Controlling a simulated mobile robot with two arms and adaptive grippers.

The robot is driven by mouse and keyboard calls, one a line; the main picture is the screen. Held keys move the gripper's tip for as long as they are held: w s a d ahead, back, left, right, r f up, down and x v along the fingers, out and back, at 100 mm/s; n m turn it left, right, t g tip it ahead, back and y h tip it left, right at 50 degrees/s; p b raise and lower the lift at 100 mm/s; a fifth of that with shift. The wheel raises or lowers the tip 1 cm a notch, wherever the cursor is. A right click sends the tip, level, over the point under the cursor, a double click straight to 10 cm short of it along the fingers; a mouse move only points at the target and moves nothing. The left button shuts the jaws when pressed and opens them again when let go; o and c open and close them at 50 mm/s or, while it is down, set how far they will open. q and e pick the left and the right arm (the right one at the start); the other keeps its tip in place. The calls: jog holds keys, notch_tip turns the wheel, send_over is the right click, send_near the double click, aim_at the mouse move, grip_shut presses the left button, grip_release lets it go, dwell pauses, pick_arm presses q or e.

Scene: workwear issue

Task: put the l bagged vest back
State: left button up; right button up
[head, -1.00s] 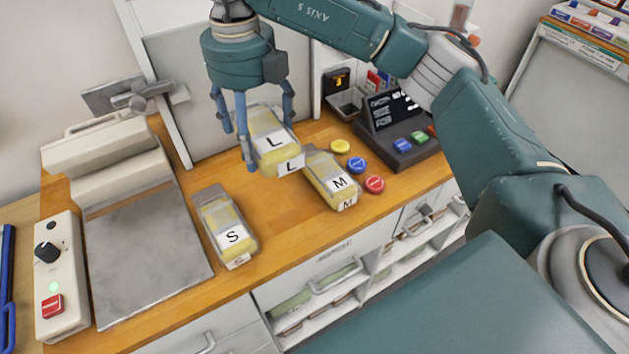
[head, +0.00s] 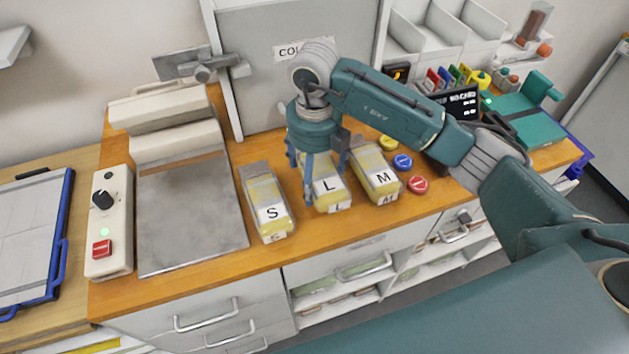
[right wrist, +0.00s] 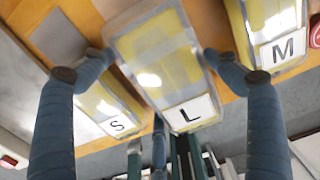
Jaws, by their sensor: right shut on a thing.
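The L bagged vest (head: 335,196), yellow in a clear bag with a white L label, is between the S bagged vest (head: 266,203) and the M bagged vest (head: 376,172) over the wooden counter. My right gripper (head: 318,178) is above it, shut on it, with fingers on both sides. In the right wrist view the L bagged vest (right wrist: 158,62) fills the space between the fingers, nearer the camera than its neighbours. I cannot tell whether its underside touches the counter. My left gripper is not in view.
A grey metal plate (head: 190,215) and a control box with a red button (head: 102,248) are to the left. Yellow, blue and red discs (head: 417,185) lie right of the M bag. Counter front edge is close.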

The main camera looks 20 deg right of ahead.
notch_tip(320, 180, down, 3)
jog(key=shift+f+p, duration=0.2)
jog(key=shift+p, duration=0.2)
jog(key=shift+f, duration=0.1)
jog(key=shift+f+b, duration=0.15)
jog(key=shift+b, duration=0.15)
jog(key=o, duration=1.2)
